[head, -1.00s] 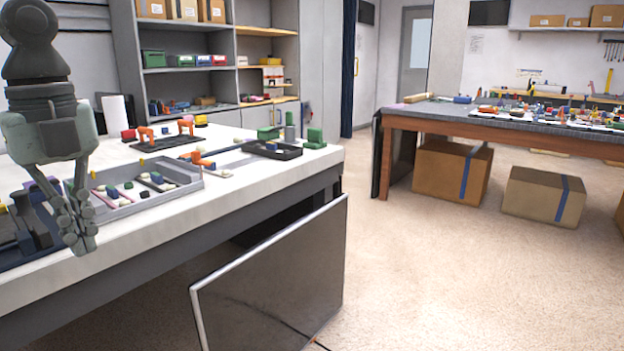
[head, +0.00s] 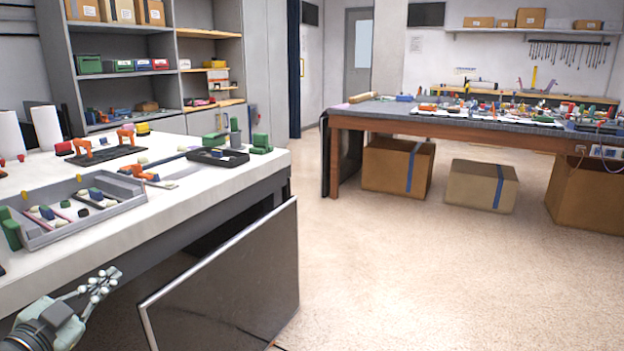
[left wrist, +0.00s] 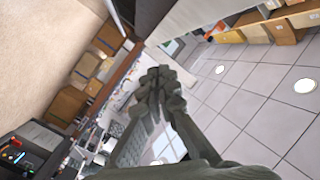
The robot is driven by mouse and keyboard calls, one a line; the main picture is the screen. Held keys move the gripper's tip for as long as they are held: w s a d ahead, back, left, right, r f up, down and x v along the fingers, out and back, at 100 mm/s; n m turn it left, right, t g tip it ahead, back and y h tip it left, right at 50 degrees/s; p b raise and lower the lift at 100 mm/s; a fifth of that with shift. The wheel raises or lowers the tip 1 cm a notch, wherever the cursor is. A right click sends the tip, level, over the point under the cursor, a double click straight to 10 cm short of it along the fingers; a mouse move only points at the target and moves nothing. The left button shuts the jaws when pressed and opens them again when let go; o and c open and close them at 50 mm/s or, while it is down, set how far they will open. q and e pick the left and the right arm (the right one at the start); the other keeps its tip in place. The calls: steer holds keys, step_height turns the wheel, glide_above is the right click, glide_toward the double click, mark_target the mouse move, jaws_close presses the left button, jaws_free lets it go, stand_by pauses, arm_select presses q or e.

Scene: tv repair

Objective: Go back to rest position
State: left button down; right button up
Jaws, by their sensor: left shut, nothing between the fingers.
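My left gripper (head: 102,282) is low at the bottom left of the head view, below the front edge of the white worktable (head: 140,228). Its fingers point up and to the right, away from any object. In the left wrist view my left gripper (left wrist: 158,80) has its fingers together with nothing between them. That view is tilted and shows ceiling tiles and part of the room. My right gripper is in neither view.
A flat TV panel (head: 225,285) leans by the table, close to my left gripper. A grey parts tray (head: 110,222) lies on the tabletop. A second bench (head: 350,122) stands at the back right with cardboard boxes (head: 397,167) under it. The floor between is clear.

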arm_select(q)
steer(key=s+f+n+g+y, duration=0.35)
steer(key=s+f, duration=0.25)
steer(key=f, duration=0.6)
steer(key=s+f+n+g+y, duration=0.35)
steer(key=s+f, duration=0.25)
steer(key=f, duration=0.5)
steer(key=s+d+f+g+h+p, duration=0.1)
steer(key=s+d+f+g+h, duration=0.2)
steer(key=s+d+f+g, duration=0.4)
steer(key=s+d+f, duration=0.4)
steer(key=s, duration=0.3)
steer(key=shift+s+d, duration=0.25)
steer(key=shift+d, duration=0.05)
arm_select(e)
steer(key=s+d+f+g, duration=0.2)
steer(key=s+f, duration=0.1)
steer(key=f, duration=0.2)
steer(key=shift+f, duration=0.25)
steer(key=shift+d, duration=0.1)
